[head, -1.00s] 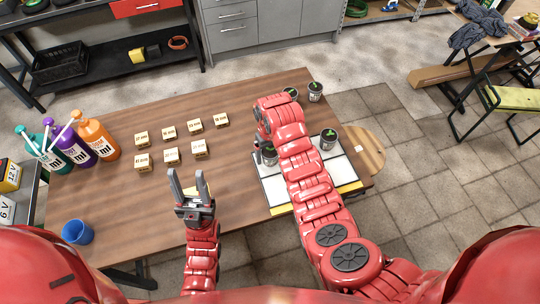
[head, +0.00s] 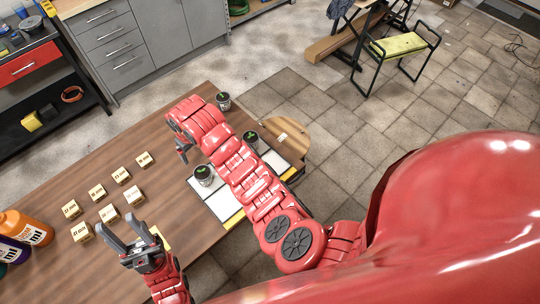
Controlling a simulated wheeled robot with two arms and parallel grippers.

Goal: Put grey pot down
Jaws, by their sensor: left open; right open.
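Small grey pots with green tops show in the head view. One grey pot (head: 204,177) stands upright on the white board (head: 222,204). Another grey pot (head: 250,138) stands at the board's far side, partly behind my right arm. A third grey pot (head: 223,101) stands near the table's far edge. My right gripper (head: 182,153) is open and empty, above the table to the upper left of the nearest pot and apart from it. Its fingers are partly hidden by its own wrist. My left gripper (head: 127,236) is open and empty over the table's near side.
An orange bottle (head: 26,229) is at the far left. A round wooden board (head: 288,138) is at the table's right end. Bare tabletop lies left of my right gripper.

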